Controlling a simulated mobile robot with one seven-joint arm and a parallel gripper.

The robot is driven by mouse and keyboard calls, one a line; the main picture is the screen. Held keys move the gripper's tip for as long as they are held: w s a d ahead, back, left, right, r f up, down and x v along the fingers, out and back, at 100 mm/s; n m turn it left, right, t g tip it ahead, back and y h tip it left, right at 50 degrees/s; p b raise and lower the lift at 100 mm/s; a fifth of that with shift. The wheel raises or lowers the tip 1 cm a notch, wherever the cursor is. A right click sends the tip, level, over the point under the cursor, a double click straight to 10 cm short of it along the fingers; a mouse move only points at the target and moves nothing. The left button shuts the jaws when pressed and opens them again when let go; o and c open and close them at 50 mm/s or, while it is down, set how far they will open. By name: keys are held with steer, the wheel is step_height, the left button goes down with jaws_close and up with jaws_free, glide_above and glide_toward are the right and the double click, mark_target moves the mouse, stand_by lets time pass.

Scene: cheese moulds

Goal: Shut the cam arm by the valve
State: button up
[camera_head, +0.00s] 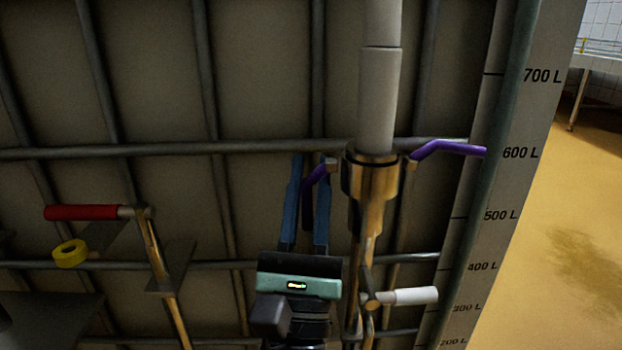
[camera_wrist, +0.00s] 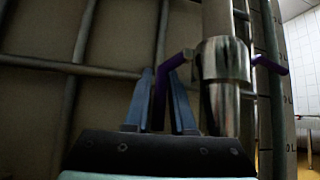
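A metal coupling (camera_head: 370,178) sits under a pale pipe and carries two purple cam arms. The right cam arm (camera_head: 450,147) sticks out to the right, away from the coupling. The left cam arm (camera_head: 316,184) leaves the coupling to the left and bends downward; it also shows in the wrist view (camera_wrist: 172,66). My gripper (camera_head: 312,162) is left of the coupling, its two blue fingers apart and pointing up. The left cam arm's lower part lies between the fingers; a firm grip on it is not visible. A white-handled valve (camera_head: 412,296) is below the coupling.
A ribbed tank wall with horizontal and vertical bars stands close behind. A litre scale (camera_head: 495,215) runs down the right. Yellow floor (camera_head: 560,220) lies open beyond it.

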steer(key=shift+o, duration=1.3)
steer(key=shift+f, duration=0.1)
steer(key=b+v, duration=0.5)
steer(key=v, duration=0.7)
steer(key=shift+s+f+b, duration=0.2)
steer(key=shift+s+b, duration=0.15)
steer(key=shift+s, duration=0.05)
steer(key=shift+a, duration=0.1)
